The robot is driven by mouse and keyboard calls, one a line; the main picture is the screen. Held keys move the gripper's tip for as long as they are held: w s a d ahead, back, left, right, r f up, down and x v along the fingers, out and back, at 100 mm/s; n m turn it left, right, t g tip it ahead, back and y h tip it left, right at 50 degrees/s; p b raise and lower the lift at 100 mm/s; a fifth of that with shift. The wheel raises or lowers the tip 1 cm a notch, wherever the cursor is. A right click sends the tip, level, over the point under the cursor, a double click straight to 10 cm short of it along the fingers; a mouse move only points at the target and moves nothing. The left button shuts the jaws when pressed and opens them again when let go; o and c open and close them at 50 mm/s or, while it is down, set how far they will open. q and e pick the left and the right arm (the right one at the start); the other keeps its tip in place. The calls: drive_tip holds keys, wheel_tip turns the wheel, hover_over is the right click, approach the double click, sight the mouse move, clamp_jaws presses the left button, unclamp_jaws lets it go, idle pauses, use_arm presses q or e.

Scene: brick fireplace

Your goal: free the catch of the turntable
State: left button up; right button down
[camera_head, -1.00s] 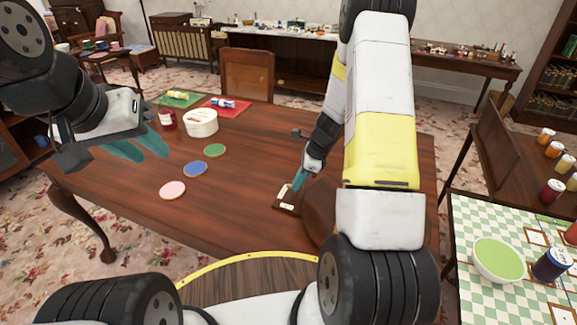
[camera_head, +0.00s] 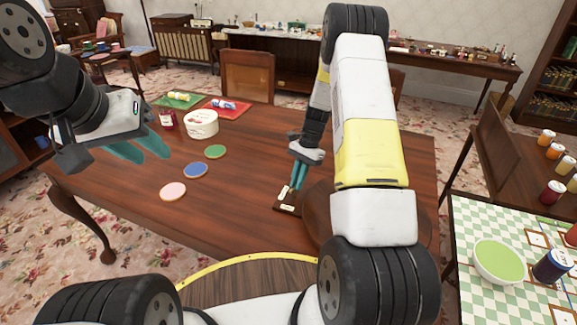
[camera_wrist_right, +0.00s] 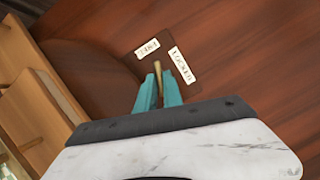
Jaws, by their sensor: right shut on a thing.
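The turntable (camera_head: 316,212) is a round dark-brown disc at the table's near right, partly hidden by my right arm. Its edge also shows in the right wrist view (camera_wrist_right: 92,72). Beside it is the catch's dark plate (camera_head: 278,207) with two white labels. One label reads LOCKED (camera_wrist_right: 182,66); the other label (camera_wrist_right: 147,48) is too blurred to read surely. My right gripper (camera_head: 297,187) is shut on the brass catch lever (camera_wrist_right: 158,67), whose tip shows near the labels, between the teal fingertips. My left gripper (camera_head: 145,151) is open and empty over the table's left side.
Pink (camera_head: 172,191), blue (camera_head: 196,170) and green (camera_head: 215,151) discs lie on the table (camera_head: 235,215). The table middle is clear. A checkered surface (camera_head: 480,220) with a bowl is at right.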

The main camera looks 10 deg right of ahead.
drive_tip(key=shift+w+a+n+g+h, duration=0.1)
drive_tip(key=shift+n+g+h, duration=0.2)
drive_tip(key=shift+n, duration=0.65)
drive_tip(key=shift+w+n+g+h, duration=0.1)
drive_tip(key=shift+n+g+h, duration=0.15)
drive_tip(key=shift+n, duration=0.7)
drive_tip(key=c, duration=1.5)
unclamp_jaws()
drive_tip(key=v, duration=0.7)
drive_tip(key=shift+w+r, duration=0.1)
drive_tip(key=shift+r, duration=0.25)
